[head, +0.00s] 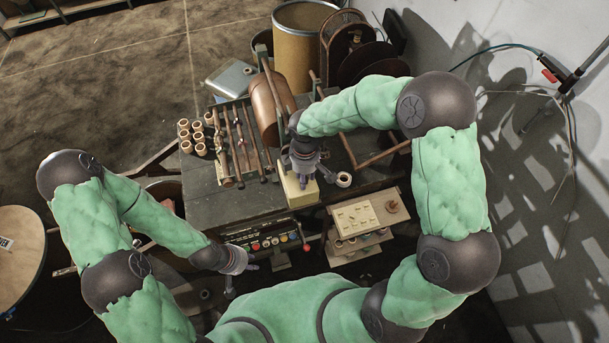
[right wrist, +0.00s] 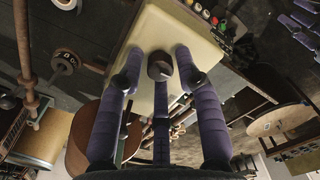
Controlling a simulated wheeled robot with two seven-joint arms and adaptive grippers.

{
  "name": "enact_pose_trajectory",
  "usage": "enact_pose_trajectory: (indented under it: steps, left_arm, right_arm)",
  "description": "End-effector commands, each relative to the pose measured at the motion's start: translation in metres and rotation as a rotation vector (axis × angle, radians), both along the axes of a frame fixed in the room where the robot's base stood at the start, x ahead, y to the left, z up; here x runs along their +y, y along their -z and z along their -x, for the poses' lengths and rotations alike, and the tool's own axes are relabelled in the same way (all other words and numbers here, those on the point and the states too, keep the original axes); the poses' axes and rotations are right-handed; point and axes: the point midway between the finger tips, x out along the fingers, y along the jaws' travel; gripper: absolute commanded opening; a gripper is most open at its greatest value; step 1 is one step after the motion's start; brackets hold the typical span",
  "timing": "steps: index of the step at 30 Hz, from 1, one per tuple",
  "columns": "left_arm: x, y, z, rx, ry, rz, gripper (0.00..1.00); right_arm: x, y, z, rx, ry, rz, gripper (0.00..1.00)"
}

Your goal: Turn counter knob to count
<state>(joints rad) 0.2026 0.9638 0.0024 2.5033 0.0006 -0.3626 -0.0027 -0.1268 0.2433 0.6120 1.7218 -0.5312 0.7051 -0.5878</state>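The counter is a cream box (head: 300,190) at the front edge of the dark bench; it also fills the top middle of the right wrist view (right wrist: 205,70). Its dark round knob (right wrist: 160,66) shows in the right wrist view and is hidden by my right gripper in the head view. My right gripper (head: 305,178) is over the box, pointing down. In the right wrist view its purple fingers (right wrist: 158,57) are spread on both sides of the knob, with gaps visible. My left gripper (head: 245,276) is empty with fingers apart, low in front of the bench.
A panel of coloured buttons (head: 275,241) is on the bench front. A wall (head: 540,170) bounds the right.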

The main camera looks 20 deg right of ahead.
Motion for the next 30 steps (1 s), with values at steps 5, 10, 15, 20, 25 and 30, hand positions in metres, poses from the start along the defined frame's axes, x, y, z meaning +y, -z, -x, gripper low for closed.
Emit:
enact_pose_trajectory:
  steps: [5,10,15,20,25,30]
  left_arm:
    - [0.0,0.0,0.0,0.0,0.0,0.0,0.29]
    - [0.0,0.0,0.0,0.0,0.0,0.0,0.29]
    - [0.0,0.0,0.0,0.0,0.0,0.0,0.29]
    - [0.0,0.0,0.0,0.0,0.0,0.0,0.29]
    - [0.0,0.0,0.0,0.0,0.0,0.0,0.29]
    - [0.0,0.0,0.0,0.0,0.0,0.0,0.29]
  right_arm:
    - [0.0,0.0,0.0,0.0,0.001,0.0,0.49]
    - [0.0,-0.001,0.0,0.0,0.001,-0.001,0.49]
    - [0.0,-0.014,-0.002,-0.004,0.002,-0.001,0.49]
    - [0.0,-0.043,-0.003,-0.006,0.002,-0.002,0.49]
    - [-0.001,-0.076,-0.003,-0.004,0.001,0.0,0.49]
    - [-0.001,-0.103,-0.003,-0.002,0.0,0.0,0.49]
